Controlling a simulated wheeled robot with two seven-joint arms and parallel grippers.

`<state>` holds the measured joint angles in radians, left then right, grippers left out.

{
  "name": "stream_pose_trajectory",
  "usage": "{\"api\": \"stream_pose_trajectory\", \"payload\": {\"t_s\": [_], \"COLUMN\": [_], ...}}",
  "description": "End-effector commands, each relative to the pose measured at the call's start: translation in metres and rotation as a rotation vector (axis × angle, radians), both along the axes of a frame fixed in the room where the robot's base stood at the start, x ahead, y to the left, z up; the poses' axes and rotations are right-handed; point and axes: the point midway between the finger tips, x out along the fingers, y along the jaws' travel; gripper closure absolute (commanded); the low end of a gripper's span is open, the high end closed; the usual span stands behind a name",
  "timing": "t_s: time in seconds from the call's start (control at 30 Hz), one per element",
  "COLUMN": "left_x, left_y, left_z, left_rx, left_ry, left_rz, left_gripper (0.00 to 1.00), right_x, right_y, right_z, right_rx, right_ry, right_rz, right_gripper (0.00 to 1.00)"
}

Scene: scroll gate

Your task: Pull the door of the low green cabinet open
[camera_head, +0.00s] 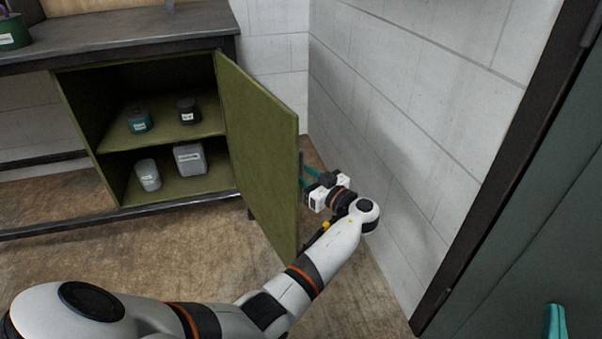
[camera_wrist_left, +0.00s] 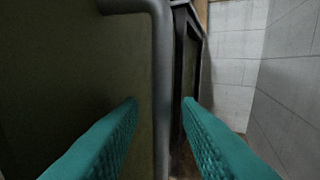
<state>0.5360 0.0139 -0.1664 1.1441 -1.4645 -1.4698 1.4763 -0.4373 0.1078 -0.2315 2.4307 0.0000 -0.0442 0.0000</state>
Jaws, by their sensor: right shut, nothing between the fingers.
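The low green cabinet (camera_head: 88,134) stands at the left in the head view. Its green door (camera_head: 262,150) is hinged at the right side and stands wide open, swung out toward me. A grey vertical bar handle (camera_wrist_left: 161,100) is on the door's face; in the head view it is mostly hidden behind the door's free edge. My left gripper (camera_head: 310,179) is beside that edge. In the left wrist view its teal fingers (camera_wrist_left: 161,105) are apart, one on each side of the handle, with gaps showing. My right gripper (camera_head: 555,321) is shut and empty at the bottom right.
Inside the cabinet, jars (camera_head: 139,121) and a grey container (camera_head: 189,158) stand on two levels. A dark worktop (camera_head: 120,38) lies above. A white block wall (camera_head: 400,130) is close right of my left gripper. A dark green panel (camera_head: 520,220) stands at the right.

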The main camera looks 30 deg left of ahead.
Motion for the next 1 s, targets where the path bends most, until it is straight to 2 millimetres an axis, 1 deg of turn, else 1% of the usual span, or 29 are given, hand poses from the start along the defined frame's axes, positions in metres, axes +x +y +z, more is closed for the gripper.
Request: {"api": "stream_pose_trajectory", "payload": {"t_s": [0.03,0.17,0.47,0.67,1.0], "left_x": [0.002,0.004,0.004,0.004,0.002], "left_y": [0.006,0.014,0.016,0.016,0.017], "left_z": [0.0,0.0,0.0,0.0,0.0], "left_rx": [0.0,0.0,-0.001,-0.001,-0.002], "left_ry": [0.0,0.0,0.0,0.0,0.001], "left_rz": [0.0,0.0,-0.001,-0.001,-0.005], "left_gripper": [0.69,0.69,0.69,1.0,1.0], "right_x": [0.0,-0.002,-0.002,-0.002,-0.001], "right_y": [0.0,0.0,0.0,0.0,0.0], "right_z": [0.001,0.004,0.005,0.005,0.004], "right_rx": [0.003,0.008,0.01,0.01,0.005], "right_ry": [-0.011,-0.03,-0.035,-0.034,-0.016], "right_rz": [0.001,0.001,0.003,0.003,0.001], "right_gripper": [1.0,1.0,1.0,1.0,1.0]}}
